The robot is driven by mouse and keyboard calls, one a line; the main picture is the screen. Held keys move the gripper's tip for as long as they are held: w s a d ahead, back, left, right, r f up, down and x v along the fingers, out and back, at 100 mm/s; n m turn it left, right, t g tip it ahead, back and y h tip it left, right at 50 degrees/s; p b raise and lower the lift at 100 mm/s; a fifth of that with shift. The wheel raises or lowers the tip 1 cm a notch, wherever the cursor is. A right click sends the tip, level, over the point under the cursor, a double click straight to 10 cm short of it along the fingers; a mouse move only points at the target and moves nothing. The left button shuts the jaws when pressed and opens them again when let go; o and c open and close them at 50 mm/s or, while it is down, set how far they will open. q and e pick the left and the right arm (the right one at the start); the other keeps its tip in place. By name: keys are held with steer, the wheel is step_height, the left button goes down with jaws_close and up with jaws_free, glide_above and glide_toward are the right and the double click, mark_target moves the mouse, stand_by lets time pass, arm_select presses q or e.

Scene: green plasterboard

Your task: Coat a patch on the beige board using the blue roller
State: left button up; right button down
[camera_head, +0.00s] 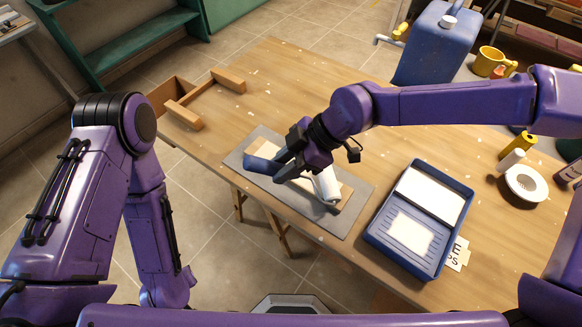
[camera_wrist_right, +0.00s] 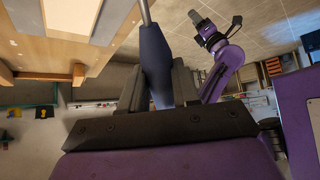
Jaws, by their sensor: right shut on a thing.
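The beige board (camera_head: 346,190) lies on a grey mat on the wooden table, partly hidden under my right gripper. My right gripper (camera_head: 283,168) is over the board and shut on the blue handle of the blue roller (camera_head: 262,166). The handle also shows between the fingers in the right wrist view (camera_wrist_right: 155,55). The white roller sleeve (camera_head: 326,186) is at the board's right part; I cannot tell whether it touches. No coated patch can be made out. My left gripper (camera_wrist_right: 196,18) hangs small and distant in the right wrist view; its jaws are unclear.
A blue paint tray (camera_head: 377,238) with white paint stands right of the grey mat (camera_head: 236,155). A wooden frame piece (camera_head: 184,112) is at the table's far left. The table's middle back is clear.

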steer(key=shift+w+a, duration=0.5)
steer(key=shift+a, duration=0.25)
steer(key=w+a, duration=1.1)
steer(key=a, duration=0.5)
steer(key=shift+a+p, duration=0.2)
steer(key=shift+p, duration=0.1)
stand_by(1.8)
steer(key=shift+f, duration=0.1)
